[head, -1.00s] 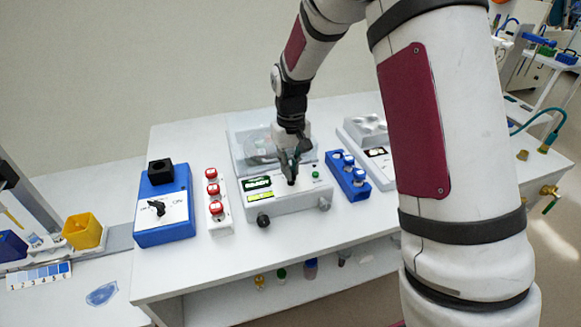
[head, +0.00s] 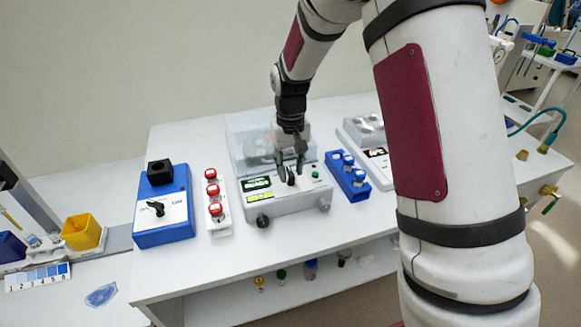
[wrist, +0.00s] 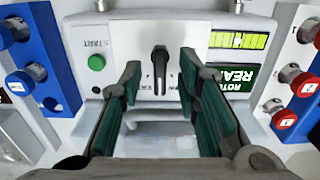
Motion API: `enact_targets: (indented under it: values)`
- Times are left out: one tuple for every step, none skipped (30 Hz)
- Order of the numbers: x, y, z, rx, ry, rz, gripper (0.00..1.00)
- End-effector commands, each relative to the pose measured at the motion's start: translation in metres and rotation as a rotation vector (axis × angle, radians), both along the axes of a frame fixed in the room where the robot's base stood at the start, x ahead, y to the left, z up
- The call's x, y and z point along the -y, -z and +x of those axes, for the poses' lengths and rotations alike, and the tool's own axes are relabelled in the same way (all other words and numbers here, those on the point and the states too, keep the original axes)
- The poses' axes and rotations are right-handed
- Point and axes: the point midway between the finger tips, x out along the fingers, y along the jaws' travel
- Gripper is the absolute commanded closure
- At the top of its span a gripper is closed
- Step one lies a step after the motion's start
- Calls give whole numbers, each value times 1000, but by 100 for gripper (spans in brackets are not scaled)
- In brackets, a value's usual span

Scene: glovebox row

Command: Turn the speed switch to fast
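The black switch knob (wrist: 160,69) stands on the white panel of the centrifuge-like machine (wrist: 130,40). In the wrist view its long grip is nearly vertical, with small lettering below that I cannot read. In the head view the knob (head: 291,177) shows just below my fingertips. My gripper (wrist: 159,72) is open, with one finger on each side of the knob and a visible gap to both. In the head view my gripper (head: 289,170) is spread above the panel and empty.
A green START button (wrist: 96,62) and a lit display (wrist: 238,42) flank the knob. A blue box with a black knob (head: 156,209), a red-capped vial rack (head: 220,226) and a blue vial rack (head: 352,185) stand close by. The front table strip is clear.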

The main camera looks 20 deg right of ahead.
Motion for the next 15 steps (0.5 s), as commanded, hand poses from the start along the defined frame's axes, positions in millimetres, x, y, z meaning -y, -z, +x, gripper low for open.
enact_targets:
  values:
    - [0,0,0,-1,0,0,70]
    - [0,0,0,-1,0,0,70]
    - [0,0,0,-1,0,0,70]
    - [0,0,0,-1,0,0,70]
    - [0,0,0,-1,0,0,70]
    - [0,-1,0,-1,0,0,70]
    - [0,-2,0,0,0,0,70]
    - [0,-3,0,0,0,0,70]
    - [0,-7,0,1,0,0,70]
    - [0,-10,0,0,0,0,70]
    - [0,-14,0,1,0,0,70]
    - [0,-21,0,3,0,0,70]
    - [0,-26,0,3,0,0,70]
    - [0,-32,1,3,0,0,70]
    - [0,-40,1,4,0,0,70]
